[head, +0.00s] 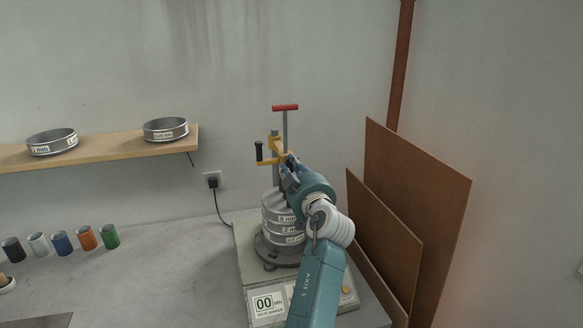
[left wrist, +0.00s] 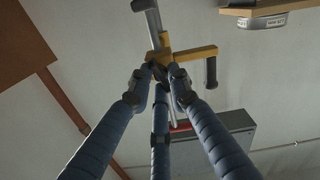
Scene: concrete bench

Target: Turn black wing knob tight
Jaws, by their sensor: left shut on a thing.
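My left gripper (head: 288,166) is shut at the yellow clamp (head: 275,146) on the upright rod of the sieve shaker. In the left wrist view its fingers (left wrist: 160,78) close together just below the yellow clamp arm (left wrist: 188,54). They are on a small dark part, which I take to be the black wing knob; the fingers hide most of it, so its angle cannot be told. A black cylindrical handle (head: 259,151) stands at the clamp arm's left end and also shows in the left wrist view (left wrist: 211,72). My right gripper is not in view.
Below the clamp, a stack of labelled sieves (head: 277,218) stands on the shaker base (head: 246,262). A red T-handle (head: 285,107) tops the rod. Brown boards (head: 412,205) lean at right. A shelf (head: 110,146) holds two sieves. Several coloured cups (head: 62,243) stand left.

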